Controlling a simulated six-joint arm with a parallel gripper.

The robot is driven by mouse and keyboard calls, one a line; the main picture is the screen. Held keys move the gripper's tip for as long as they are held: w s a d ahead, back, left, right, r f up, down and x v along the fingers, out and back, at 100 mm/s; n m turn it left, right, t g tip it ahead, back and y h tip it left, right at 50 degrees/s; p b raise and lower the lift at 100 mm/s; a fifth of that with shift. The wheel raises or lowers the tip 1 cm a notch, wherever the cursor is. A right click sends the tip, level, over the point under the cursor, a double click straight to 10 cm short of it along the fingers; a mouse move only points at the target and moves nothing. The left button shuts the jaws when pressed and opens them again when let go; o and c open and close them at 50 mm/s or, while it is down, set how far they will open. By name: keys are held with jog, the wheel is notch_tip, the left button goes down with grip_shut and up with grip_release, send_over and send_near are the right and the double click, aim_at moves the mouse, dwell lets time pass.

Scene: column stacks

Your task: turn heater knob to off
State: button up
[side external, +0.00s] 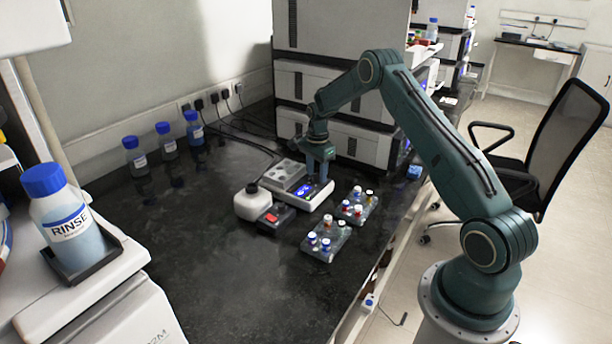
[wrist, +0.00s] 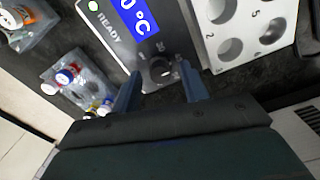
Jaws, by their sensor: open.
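The heater (side external: 316,202) is a white unit with a blue lit display, standing on the dark bench in the side external view. Its grey control panel fills the upper middle of the wrist view, with a blue display (wrist: 138,20) showing "0 °C" and the word READY beside a green light. The dark round heater knob (wrist: 160,70) is below the display. My gripper (wrist: 158,76) is open, with one blue-grey finger on each side of the knob and apparently not pressed on it. In the side external view my gripper (side external: 319,172) points down over the panel. The knob's exact setting is too small to read.
A white block with numbered holes (wrist: 245,30) adjoins the panel. Two vial racks (side external: 327,240) (side external: 358,206) stand close on the right and front. Blue-capped bottles (side external: 164,143) line the wall; the bench front-left is clear.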

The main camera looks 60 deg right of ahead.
grip_shut()
jog(key=shift+n, duration=0.4)
jog(key=n, duration=2.3)
dwell(0.3)
